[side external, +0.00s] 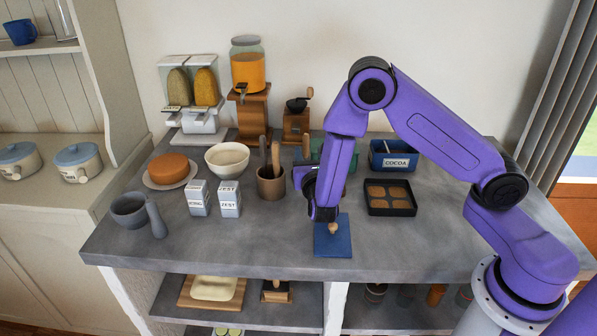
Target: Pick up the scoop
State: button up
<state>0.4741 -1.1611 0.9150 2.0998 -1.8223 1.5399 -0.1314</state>
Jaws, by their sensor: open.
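A small tan, wooden-looking piece (333,228), which looks like part of the scoop, shows at the blue mat (333,246) near the counter's front edge. The rest of it is hidden behind my gripper, so its full shape cannot be seen. My gripper (323,214) points down at the mat's back edge, right by the tan piece. Its jaws are open; their fingers are mostly hidden by the purple wrist. I cannot tell whether they touch the piece.
A blue COCOA box (395,163) and a black tray of brown squares (390,208) stand right of my gripper. A utensil crock (270,189), two labelled cartons (229,208) and a mortar with pestle (129,211) stand left. The counter's front left is clear.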

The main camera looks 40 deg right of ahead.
aim_at(307, 145)
jog(key=shift+x, duration=3.85)
jog(key=shift+c, duration=0.3)
jog(key=shift+r, duration=0.1)
grip_shut()
